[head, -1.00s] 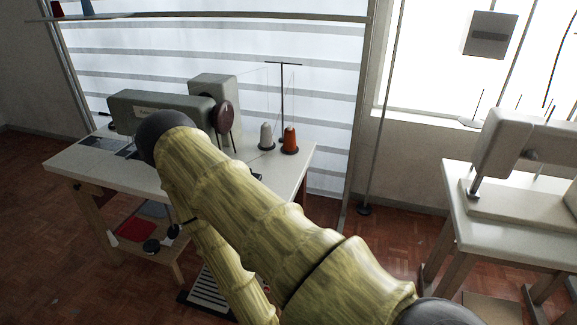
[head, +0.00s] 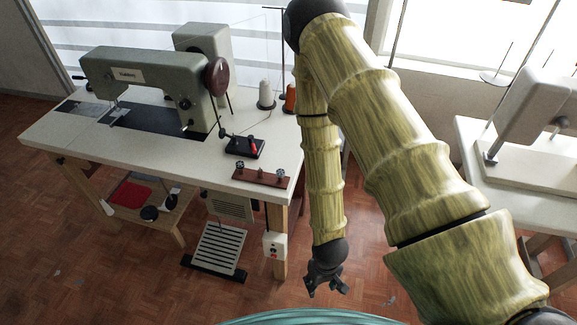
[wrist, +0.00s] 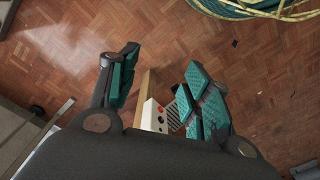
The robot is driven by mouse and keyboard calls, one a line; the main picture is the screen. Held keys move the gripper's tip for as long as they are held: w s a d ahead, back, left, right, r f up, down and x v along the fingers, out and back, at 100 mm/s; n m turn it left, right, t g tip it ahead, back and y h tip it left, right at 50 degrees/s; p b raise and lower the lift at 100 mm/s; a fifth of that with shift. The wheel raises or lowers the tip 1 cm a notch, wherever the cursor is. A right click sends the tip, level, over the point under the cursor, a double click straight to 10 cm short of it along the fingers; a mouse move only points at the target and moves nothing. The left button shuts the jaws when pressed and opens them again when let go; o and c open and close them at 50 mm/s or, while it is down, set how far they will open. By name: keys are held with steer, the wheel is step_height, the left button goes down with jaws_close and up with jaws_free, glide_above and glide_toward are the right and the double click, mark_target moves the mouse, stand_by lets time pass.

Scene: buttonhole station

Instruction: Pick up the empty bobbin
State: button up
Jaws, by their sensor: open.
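A brown wooden strip (head: 262,178) lies on the front right corner of the sewing table and bears several small bobbin-like pieces. The pieces are too small for me to tell which one is an empty bobbin. A small black device with a red part (head: 244,147) stands just behind the strip. My gripper (head: 327,289) hangs off the table, to the right of and below the strip, over the floor. In the wrist view my gripper (wrist: 163,65) is open, with nothing between its fingers, and no bobbin shows there.
The grey sewing machine (head: 140,75) stands on the table (head: 75,135). Thread cones (head: 266,95) stand behind. A control box (head: 275,246) hangs by the front table leg, near my gripper. A treadle (head: 219,248) is below. A second machine table (head: 480,140) is at right.

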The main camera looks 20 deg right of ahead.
steer(key=w+a+r+p, duration=0.2)
steer(key=w+r+p, duration=0.2)
steer(key=w+r, duration=1.05)
step_height(320, 180, up, 19)
steer(key=n+p, duration=0.2)
steer(key=p, duration=0.1)
glide_above(281, 171)
steer(key=shift+w+a+f+p, duration=0.1)
steer(key=shift+f+p, duration=0.35)
steer(key=shift+f, duration=0.95)
steer(key=shift+w+f+p, duration=0.1)
steer(key=shift+f+p, duration=0.3)
steer(key=shift+f, duration=1)
steer(key=shift+s+f+p, duration=0.2)
steer(key=shift+f+p, duration=0.85)
steer(key=shift+f, duration=1.55)
steer(key=shift+c, duration=0.5)
steer(key=c, duration=0.7)
